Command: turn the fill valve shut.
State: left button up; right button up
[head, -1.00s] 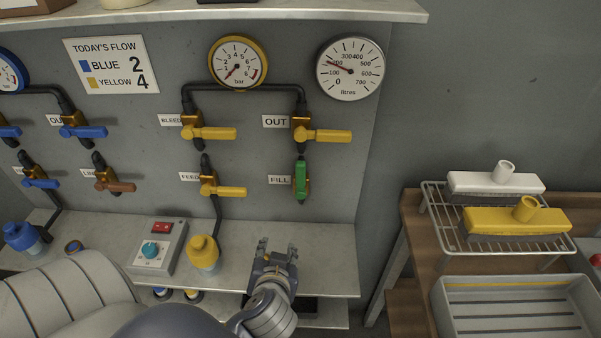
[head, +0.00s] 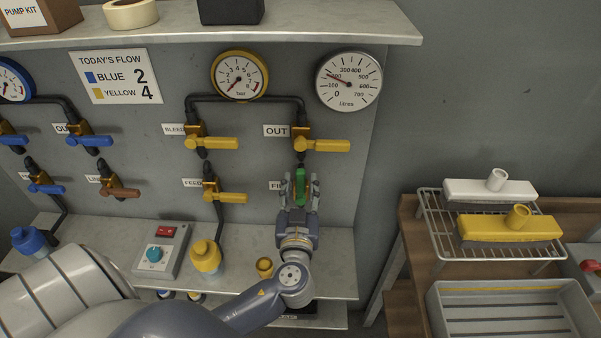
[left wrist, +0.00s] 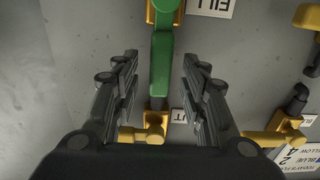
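The fill valve has a green lever handle (head: 300,186), in line with its pipe, under the yellow OUT lever (head: 320,146) on the grey panel. The FILL label (head: 277,186) beside it is partly covered by my gripper. My left gripper (head: 300,182) is open, with one finger on each side of the green handle. In the left wrist view the green handle (left wrist: 162,62) runs between the two spread fingers, with gaps on both sides. My right gripper is not in view.
A yellow-capped bottle (head: 206,256) and a switch box (head: 160,250) stand on the bench below. A litres gauge (head: 348,80) is at upper right.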

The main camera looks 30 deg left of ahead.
aim_at(300, 183)
pick_arm(q)
jog(key=shift+p+x, duration=0.35)
jog(key=shift+x, duration=1.15)
jog(key=shift+c, duration=0.6)
grip_shut()
